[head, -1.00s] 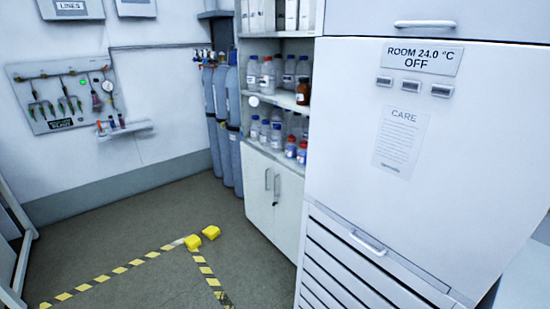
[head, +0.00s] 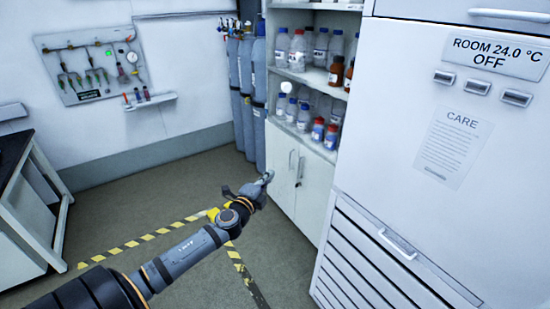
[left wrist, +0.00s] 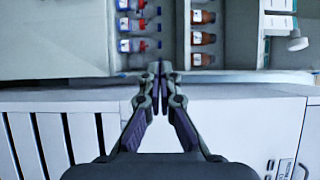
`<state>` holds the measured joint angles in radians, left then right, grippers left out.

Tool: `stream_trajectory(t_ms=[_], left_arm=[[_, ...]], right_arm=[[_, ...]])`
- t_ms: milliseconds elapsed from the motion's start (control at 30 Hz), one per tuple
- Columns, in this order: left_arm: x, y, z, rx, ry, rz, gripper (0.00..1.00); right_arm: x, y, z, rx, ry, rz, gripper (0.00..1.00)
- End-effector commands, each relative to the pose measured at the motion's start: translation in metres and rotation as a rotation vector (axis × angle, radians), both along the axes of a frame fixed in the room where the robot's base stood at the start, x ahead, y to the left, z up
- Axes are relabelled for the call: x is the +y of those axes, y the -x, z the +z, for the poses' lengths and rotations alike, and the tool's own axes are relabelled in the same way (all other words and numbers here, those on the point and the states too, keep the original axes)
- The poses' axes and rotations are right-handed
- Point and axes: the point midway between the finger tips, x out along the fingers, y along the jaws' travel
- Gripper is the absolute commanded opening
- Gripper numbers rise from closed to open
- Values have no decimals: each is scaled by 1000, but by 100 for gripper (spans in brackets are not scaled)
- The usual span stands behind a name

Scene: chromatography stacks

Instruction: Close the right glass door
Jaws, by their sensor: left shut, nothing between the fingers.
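The shelf cabinet (head: 324,6) stands beyond my left arm, with bottles on its upper shelves. I cannot make out a glass pane. A round white knob (head: 286,87) shows in front of the bottles, and a white knob (left wrist: 298,43) shows at the right of the left wrist view. I cannot tell which door either belongs to. My left gripper (head: 266,178) is shut and empty, in front of the lower cupboard doors (head: 308,195). In the left wrist view its fingertips (left wrist: 160,70) meet near the shelf edge. My right gripper is out of view.
A tall white unit (head: 390,130) stands at the right. Grey gas cylinders (head: 259,90) stand left of the cabinet. A black-topped bench (head: 30,215) is at the left. Yellow-black tape (head: 150,236) marks open floor.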

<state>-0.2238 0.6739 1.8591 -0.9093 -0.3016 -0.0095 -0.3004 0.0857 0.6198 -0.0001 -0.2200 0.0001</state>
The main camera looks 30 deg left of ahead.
Motion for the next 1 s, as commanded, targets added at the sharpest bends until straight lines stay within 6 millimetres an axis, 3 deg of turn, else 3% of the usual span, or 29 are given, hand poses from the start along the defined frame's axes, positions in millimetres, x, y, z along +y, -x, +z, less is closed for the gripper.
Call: stream_trajectory(t_ms=[33,300,600,1000], left_arm=[[2,-12,9,-3,10,5,0],[7,-69,5,-1,6,-1,0],[37,-88,0,1,0,-2,0],[39,-89,0,1,1,-3,0]], right_arm=[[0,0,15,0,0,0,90],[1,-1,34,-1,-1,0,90],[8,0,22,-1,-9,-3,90],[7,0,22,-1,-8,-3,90]])
